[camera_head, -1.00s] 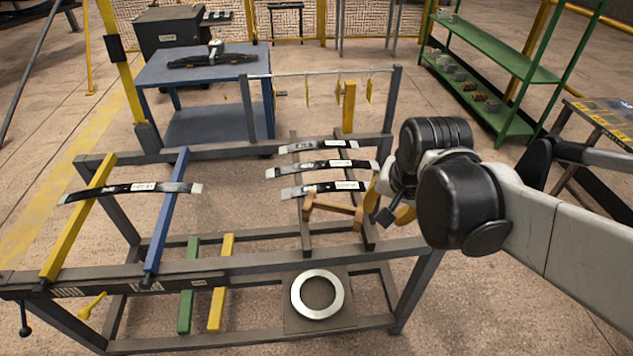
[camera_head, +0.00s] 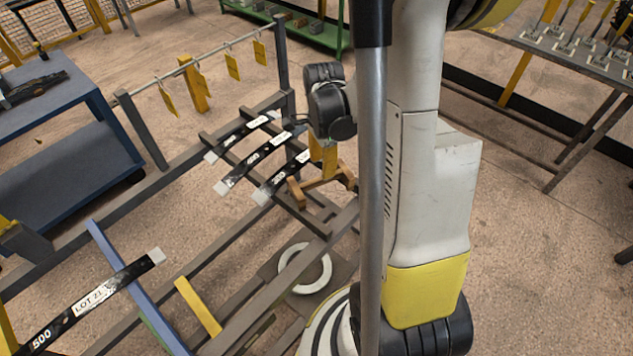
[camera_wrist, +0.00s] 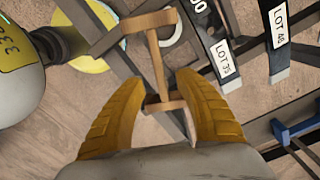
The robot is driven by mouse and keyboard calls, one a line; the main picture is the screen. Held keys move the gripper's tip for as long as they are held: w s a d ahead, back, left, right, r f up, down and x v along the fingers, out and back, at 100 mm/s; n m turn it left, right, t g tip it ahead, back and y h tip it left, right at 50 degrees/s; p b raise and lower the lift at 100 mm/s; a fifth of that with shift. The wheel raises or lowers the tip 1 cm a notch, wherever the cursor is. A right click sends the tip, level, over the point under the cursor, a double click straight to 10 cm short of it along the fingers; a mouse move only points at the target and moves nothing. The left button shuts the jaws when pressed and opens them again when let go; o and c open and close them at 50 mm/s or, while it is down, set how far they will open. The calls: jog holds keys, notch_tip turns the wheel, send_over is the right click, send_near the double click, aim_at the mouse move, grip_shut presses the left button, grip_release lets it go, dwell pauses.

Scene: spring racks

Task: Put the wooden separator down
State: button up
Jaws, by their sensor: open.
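The wooden separator (camera_head: 318,186) is an H-shaped light-brown piece: a bar with a crosspiece at each end. In the head view it is at the near end of the dark rack rails, beside the nearest leaf spring (camera_head: 283,178). In the wrist view the separator (camera_wrist: 156,62) runs away from me, its near crosspiece between my yellow fingers. My gripper (camera_wrist: 158,85) is open, with a finger on each side of that end and gaps visible. In the head view my gripper (camera_head: 323,160) is above the separator, partly hiding it. I cannot tell whether it touches the rails.
Several labelled black leaf springs (camera_head: 253,160) lie across the rails beside the separator. A white ring (camera_head: 306,268) sits lower on the frame. Another spring (camera_head: 92,300) lies across a blue bar (camera_head: 125,280). A blue cart (camera_head: 60,150) stands at left.

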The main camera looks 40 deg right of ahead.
aim_at(321, 178)
notch_tip(321, 178, down, 6)
jog(key=b, duration=0.3)
jog(key=shift+a, duration=0.15)
jog(key=shift+c, duration=0.5)
grip_shut()
